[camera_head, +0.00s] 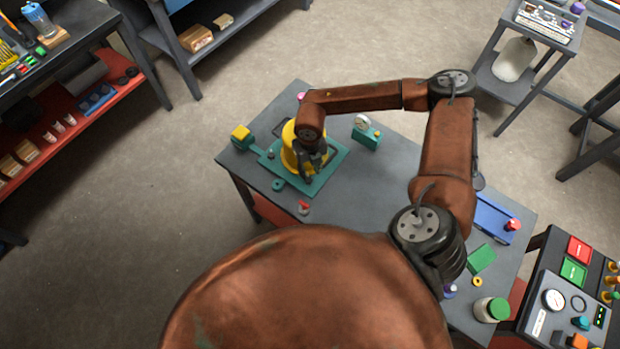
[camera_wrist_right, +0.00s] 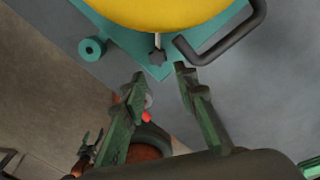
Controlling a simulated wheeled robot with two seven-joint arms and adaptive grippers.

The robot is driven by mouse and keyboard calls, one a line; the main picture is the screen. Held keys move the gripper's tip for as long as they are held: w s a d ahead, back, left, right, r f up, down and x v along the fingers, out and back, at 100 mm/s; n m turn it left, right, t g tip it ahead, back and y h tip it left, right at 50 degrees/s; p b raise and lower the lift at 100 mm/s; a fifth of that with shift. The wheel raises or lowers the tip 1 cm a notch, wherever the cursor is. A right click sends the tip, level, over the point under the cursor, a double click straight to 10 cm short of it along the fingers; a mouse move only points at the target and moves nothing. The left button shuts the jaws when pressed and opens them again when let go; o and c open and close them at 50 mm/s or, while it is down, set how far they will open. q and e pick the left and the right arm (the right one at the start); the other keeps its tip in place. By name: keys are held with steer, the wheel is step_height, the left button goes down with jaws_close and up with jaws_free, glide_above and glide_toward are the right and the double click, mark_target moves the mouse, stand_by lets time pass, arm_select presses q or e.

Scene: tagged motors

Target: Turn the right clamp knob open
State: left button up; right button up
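The yellow motor body (camera_head: 290,152) sits on a teal fixture plate (camera_head: 318,183) on the grey table. In the right wrist view a dark star-shaped clamp knob (camera_wrist_right: 157,58) on a short metal stem stands at the yellow body's near edge. My right gripper (camera_wrist_right: 160,74) is open, its fingers apart and empty. The knob appears just beyond the gap between the fingertips, with no contact visible. In the head view my right gripper (camera_head: 312,165) hides the knob. A dark claw-like shape at the wrist view's lower left may be my left gripper; its finger state is unclear.
A black handle (camera_wrist_right: 222,38) curves close to the right of the knob. A teal ring (camera_head: 278,185) and a red-topped piece (camera_head: 303,207) lie near the table's front edge. A gauge block (camera_head: 366,134) stands to the right. A yellow-topped teal block (camera_head: 241,135) is at left.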

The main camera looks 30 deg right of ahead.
mark_target(310, 181)
step_height(310, 181, down, 7)
steer(key=shift+r, duration=0.1)
steer(key=shift+c, duration=0.3)
jaws_close()
